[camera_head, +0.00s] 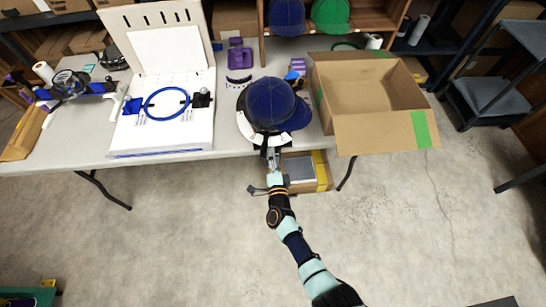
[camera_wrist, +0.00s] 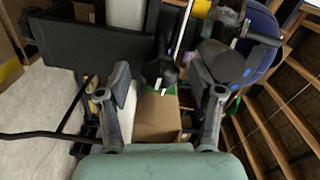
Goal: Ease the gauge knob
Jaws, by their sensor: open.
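My gripper (camera_head: 272,158) is at the front edge of the table, just below a blue cap on a white, dark-strapped holder (camera_head: 249,132). In the wrist view my gripper (camera_wrist: 161,85) has its two fingers spread apart, with nothing clearly held between them. A black fitting with a thin rod (camera_wrist: 160,70) shows beyond and between the fingertips. A dark rounded knob-like part (camera_wrist: 222,62) is beside the right fingertip; I cannot tell whether they touch. I cannot tell for certain which part is the gauge knob.
The blue cap (camera_head: 270,102) stands close above my gripper. An open cardboard box (camera_head: 385,133) is to its right. A white board with a blue ring (camera_head: 166,103) is to the left on the table (camera_head: 80,150). A box (camera_head: 322,172) lies under the table edge. The front floor is mostly clear.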

